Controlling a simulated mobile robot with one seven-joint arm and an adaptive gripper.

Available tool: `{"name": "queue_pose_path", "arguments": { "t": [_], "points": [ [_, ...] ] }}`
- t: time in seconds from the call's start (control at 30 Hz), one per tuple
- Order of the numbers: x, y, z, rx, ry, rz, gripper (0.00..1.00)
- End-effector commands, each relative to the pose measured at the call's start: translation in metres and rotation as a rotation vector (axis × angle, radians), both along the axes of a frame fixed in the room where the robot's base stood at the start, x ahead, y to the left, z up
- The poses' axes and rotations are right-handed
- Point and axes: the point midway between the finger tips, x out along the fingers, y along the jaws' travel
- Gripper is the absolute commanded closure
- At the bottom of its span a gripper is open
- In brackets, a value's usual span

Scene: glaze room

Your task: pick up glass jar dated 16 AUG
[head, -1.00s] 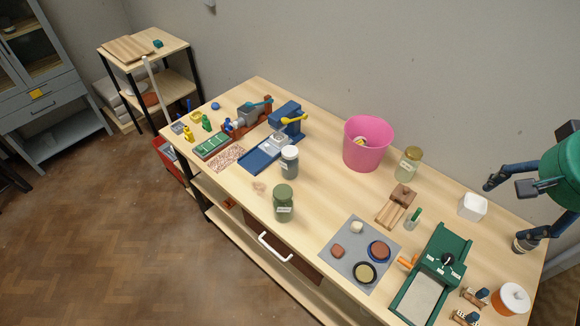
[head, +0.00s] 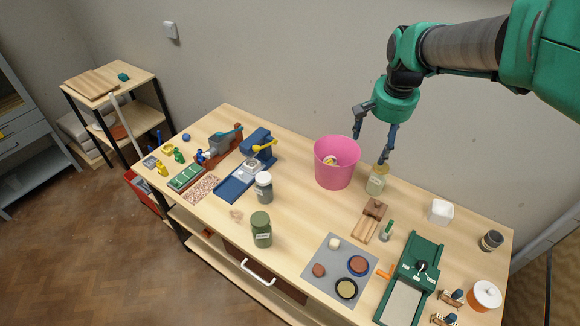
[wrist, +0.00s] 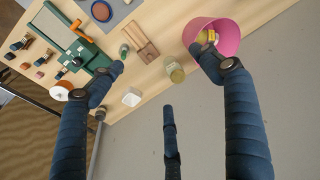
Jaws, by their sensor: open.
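Several jars stand on the table, their label dates too small to read. A pale jar with a yellowish lid (head: 376,182) stands right of the pink bucket; it also shows in the wrist view (wrist: 176,73). A grey jar with a white lid (head: 264,188), a green jar (head: 261,230) and a dark jar (head: 491,241) stand elsewhere. My gripper (head: 373,148) is open and empty, its fingers above and around the pale jar's top in the head view; contact cannot be told. In the wrist view my gripper (wrist: 158,75) has its fingers spread, with the pale jar beyond them.
The pink bucket (head: 338,163) stands close left of my fingers. A wooden block tool (head: 372,214), a white container (head: 441,211) and a green press (head: 421,262) lie to the front and right. The wall (head: 280,60) is close behind.

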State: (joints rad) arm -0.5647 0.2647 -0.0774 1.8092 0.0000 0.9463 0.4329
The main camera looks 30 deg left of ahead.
Motion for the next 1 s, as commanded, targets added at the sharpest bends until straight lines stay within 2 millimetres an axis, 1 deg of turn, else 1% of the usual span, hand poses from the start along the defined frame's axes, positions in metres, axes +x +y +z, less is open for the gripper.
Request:
{"name": "queue_pose_path", "arguments": {
  "t": [0.03, 0.2, 0.47, 0.7, 0.77, 1.0],
  "points": [
    [0.003, 0.017, -0.006, -0.004, 0.01, 0.008, 0.22],
    [0.01, 0.069, -0.03, -0.014, 0.037, 0.02, 0.22],
    [0.009, 0.149, -0.073, -0.033, 0.075, 0.039, 0.22],
    [-0.004, 0.221, -0.121, -0.055, 0.107, 0.056, 0.22],
    [-0.009, 0.239, -0.134, -0.062, 0.115, 0.062, 0.22],
    [-0.036, 0.304, -0.189, -0.088, 0.142, 0.077, 0.22]
  ]
}}
